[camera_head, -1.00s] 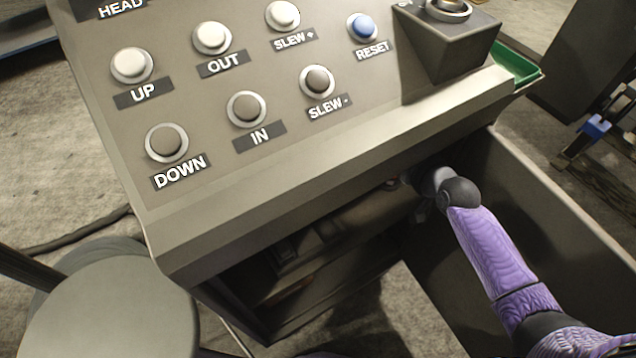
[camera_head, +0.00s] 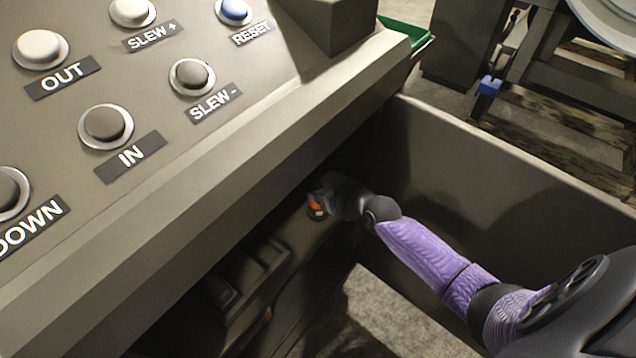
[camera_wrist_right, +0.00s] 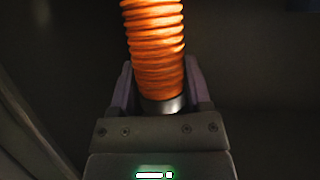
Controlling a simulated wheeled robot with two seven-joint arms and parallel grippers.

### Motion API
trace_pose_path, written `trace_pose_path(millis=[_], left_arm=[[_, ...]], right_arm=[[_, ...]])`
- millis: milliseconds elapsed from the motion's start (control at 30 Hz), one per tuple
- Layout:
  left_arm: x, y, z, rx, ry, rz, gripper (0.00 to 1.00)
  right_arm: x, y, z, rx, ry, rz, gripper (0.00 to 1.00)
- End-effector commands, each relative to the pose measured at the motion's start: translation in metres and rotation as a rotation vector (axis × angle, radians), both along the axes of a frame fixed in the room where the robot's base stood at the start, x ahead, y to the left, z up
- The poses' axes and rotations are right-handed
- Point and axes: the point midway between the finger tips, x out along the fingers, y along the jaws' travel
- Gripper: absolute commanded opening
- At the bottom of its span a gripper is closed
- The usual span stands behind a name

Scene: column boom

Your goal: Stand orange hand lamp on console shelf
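The orange hand lamp shows large in the right wrist view (camera_wrist_right: 155,45) as an orange ribbed cylinder with a metal collar. My right gripper (camera_wrist_right: 160,85) has a finger against each side of it, near the collar. In the head view my right gripper (camera_head: 328,197) is under the console's overhang, in the dark shelf space. A small orange and dark part of the lamp (camera_head: 316,204) shows at its tip; the rest is hidden. The console shelf (camera_head: 265,275) is dark and partly in shadow. I cannot tell whether the lamp touches it. My left gripper is out of view.
The sloped console panel (camera_head: 150,190) with several labelled buttons overhangs the shelf space. A green tray (camera_head: 408,33) sits at the console's far corner. Bare floor (camera_head: 375,310) shows below the arm.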

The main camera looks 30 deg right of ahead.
Motion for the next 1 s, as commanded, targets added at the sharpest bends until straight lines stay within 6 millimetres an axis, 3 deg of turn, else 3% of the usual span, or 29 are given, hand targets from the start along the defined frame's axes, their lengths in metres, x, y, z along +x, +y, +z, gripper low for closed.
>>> trace_pose_path(millis=[33, 133, 467, 800, 1000], left_arm=[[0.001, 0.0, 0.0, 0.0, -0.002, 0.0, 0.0], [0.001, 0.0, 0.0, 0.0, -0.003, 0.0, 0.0], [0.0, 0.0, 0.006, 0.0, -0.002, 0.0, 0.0], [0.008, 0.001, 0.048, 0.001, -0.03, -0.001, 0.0], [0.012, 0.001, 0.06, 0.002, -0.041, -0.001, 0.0]], right_arm=[[0.0, 0.0, 0.0, 0.0, 0.0, 0.0, 0.75], [0.0, 0.0, 0.001, 0.0, 0.0, 0.0, 0.95], [0.0, 0.0, 0.007, 0.002, -0.002, -0.001, 0.95], [-0.071, -0.01, 0.041, -0.001, -0.001, 0.002, 0.95], [-0.102, -0.014, 0.05, -0.001, 0.0, 0.0, 0.95]])
